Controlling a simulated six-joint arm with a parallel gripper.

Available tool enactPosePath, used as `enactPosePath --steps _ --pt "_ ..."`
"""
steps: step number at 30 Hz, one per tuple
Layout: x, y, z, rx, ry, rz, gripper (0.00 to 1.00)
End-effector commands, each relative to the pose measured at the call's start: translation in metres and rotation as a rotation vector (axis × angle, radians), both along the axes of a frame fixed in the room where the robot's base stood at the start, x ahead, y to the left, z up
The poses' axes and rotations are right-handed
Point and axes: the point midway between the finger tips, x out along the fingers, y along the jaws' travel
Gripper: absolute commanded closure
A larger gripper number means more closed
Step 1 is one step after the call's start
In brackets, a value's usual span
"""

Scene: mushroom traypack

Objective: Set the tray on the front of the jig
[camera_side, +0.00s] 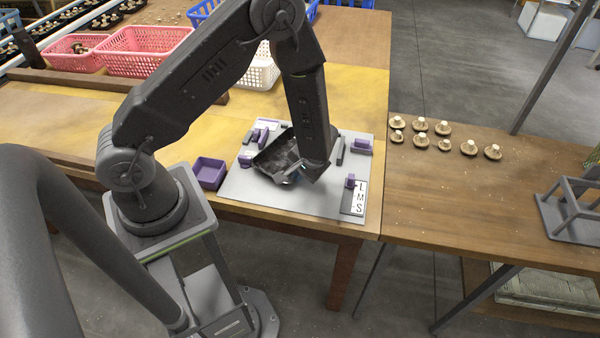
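The black tray (277,160) is over the middle of the jig (248,193), a pale flat board with purple and grey blocks on it. The tray looks tilted, and I cannot tell whether it touches the board. My gripper (294,181) is down at the tray's front right side. My dark arm link hides part of the tray's right side. The fingers are small and dark against the tray, so I cannot tell whether they are shut on its edge.
A purple bin (208,172) stands left of the jig. A label strip with L, M, S (361,196) lies at the board's right. Several mushrooms (444,145) lie on the right table. Pink baskets (146,49) and a white basket (262,72) stand behind.

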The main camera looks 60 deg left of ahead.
Motion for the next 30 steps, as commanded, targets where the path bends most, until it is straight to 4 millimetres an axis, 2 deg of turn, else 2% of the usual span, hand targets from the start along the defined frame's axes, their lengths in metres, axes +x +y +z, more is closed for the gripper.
enactPosePath --steps 6,10,19,23,30 --pt "0.000 0.000 -0.003 0.001 0.001 0.001 1.00" --pt "0.000 0.000 -0.002 0.000 0.000 0.001 0.88" --pt "0.000 0.000 0.001 -0.001 -0.002 -0.001 0.88" --pt "0.004 -0.006 0.017 0.000 -0.005 -0.001 0.88" --pt "0.011 -0.024 0.064 -0.001 -0.007 0.000 0.88"
